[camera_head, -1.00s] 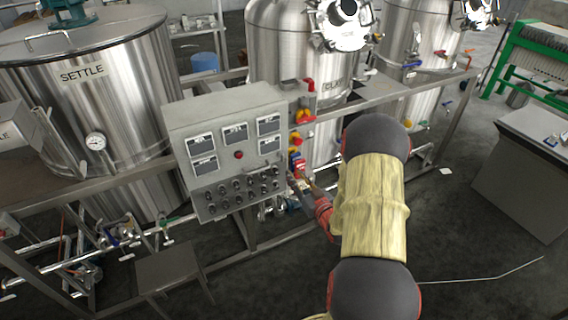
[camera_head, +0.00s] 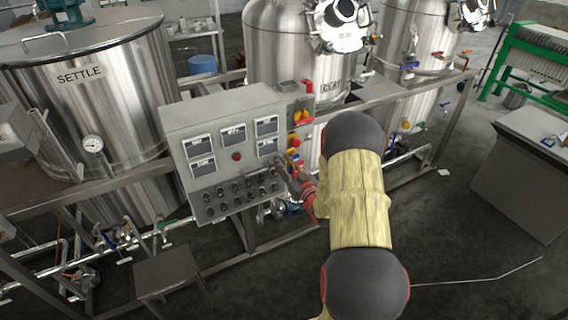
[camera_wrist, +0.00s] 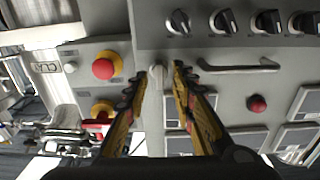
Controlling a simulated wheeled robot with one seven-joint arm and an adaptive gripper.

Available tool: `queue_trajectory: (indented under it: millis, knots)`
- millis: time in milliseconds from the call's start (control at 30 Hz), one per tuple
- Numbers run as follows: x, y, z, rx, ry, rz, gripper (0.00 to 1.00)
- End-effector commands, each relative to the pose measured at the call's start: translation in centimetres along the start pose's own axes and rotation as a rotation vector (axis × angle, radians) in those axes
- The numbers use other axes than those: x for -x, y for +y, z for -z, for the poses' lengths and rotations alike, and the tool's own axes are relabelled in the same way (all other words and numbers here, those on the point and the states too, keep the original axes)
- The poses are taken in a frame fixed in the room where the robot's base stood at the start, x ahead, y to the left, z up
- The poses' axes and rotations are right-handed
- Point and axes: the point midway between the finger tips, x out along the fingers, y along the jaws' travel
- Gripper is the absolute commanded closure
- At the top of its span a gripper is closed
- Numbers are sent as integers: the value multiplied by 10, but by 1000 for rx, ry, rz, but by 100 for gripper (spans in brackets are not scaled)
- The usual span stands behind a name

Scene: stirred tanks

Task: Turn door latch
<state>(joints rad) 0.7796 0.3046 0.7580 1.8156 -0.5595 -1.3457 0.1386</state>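A grey control box (camera_head: 222,112) stands in the middle of the head view. In the wrist view its front panel (camera_wrist: 222,90) fills the right side. A small pale latch (camera_wrist: 158,76) sits near the panel's edge. My gripper (camera_wrist: 160,74) is open, with one fingertip on each side of the latch. A gap shows between the fingers, and I cannot tell whether either one touches it. In the head view my gripper (camera_head: 283,164) is at the right edge of the box's front, and the latch cannot be made out there.
A bar handle (camera_wrist: 238,66) and several black knobs (camera_wrist: 223,21) are close beside the fingers. A red button (camera_wrist: 257,103) is on the same panel. Emergency-stop buttons (camera_wrist: 105,66) are on the neighbouring plate. Steel tanks (camera_head: 100,95) and a frame rail (camera_head: 395,95) stand around.

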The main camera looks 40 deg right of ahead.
Motion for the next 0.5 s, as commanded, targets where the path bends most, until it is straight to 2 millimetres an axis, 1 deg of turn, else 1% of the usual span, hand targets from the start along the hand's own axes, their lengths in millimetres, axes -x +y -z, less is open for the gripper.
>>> queue_trajectory:
  millis: [67,500]
  knots:
    - [0,0,0,0,0,0,74]
    - [0,0,0,0,0,0,99]
